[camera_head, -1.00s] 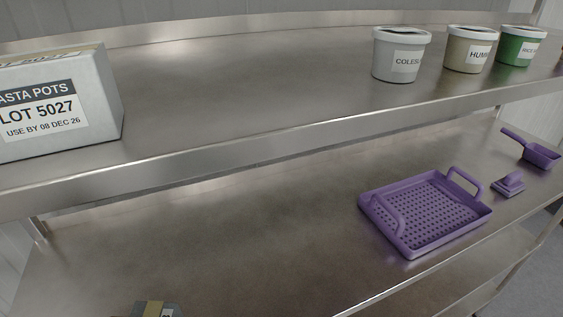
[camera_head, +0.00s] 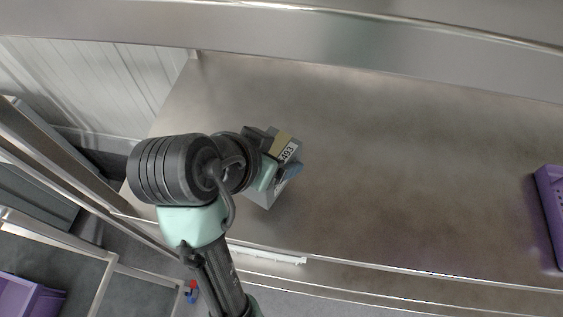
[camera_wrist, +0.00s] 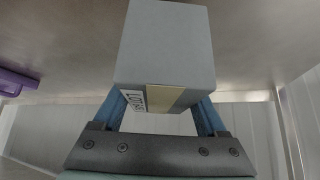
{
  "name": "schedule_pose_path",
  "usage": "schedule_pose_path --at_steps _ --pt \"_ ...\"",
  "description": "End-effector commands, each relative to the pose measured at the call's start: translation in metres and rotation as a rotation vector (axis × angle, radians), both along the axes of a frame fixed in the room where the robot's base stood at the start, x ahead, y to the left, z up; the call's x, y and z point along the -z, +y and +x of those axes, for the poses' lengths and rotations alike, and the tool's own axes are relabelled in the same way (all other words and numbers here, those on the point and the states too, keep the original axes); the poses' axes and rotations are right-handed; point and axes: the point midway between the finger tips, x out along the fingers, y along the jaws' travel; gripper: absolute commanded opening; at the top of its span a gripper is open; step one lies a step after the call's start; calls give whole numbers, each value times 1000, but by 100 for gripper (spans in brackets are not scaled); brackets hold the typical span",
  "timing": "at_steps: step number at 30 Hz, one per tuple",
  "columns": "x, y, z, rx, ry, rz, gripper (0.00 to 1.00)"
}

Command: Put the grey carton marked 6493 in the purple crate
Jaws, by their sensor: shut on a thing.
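The grey carton (camera_head: 269,193) has a tan tape strip and a white label on which "493" shows; the rest of the number is hidden by my arm. My gripper (camera_head: 280,172) is shut on this carton over the left part of the steel shelf. In the wrist view the grey carton (camera_wrist: 165,45) sits between the blue fingers of my gripper (camera_wrist: 162,108), with "LOT" partly readable. I cannot tell whether it touches the shelf. A purple crate (camera_head: 22,302) shows in part at the lower left of the head view, below shelf level.
The steel shelf (camera_head: 400,170) is mostly bare right of the carton. A purple tray (camera_head: 548,205) is cut off at the right edge. An upper shelf edge (camera_head: 350,65) runs across the top. Metal frame rails (camera_head: 100,285) stand between the shelf and the crate.

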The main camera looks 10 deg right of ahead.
Motion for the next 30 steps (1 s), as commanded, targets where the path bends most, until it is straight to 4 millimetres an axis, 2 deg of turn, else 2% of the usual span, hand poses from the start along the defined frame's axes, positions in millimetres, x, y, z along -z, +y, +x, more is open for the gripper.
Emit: schedule_pose_path --at_steps 13,26,27,30 --pt "51 0 0 -1 -1 -1 0" --pt "59 0 0 0 -5 1 0" --pt "58 0 0 0 -4 1 82" --pt "58 0 0 0 -3 1 100"
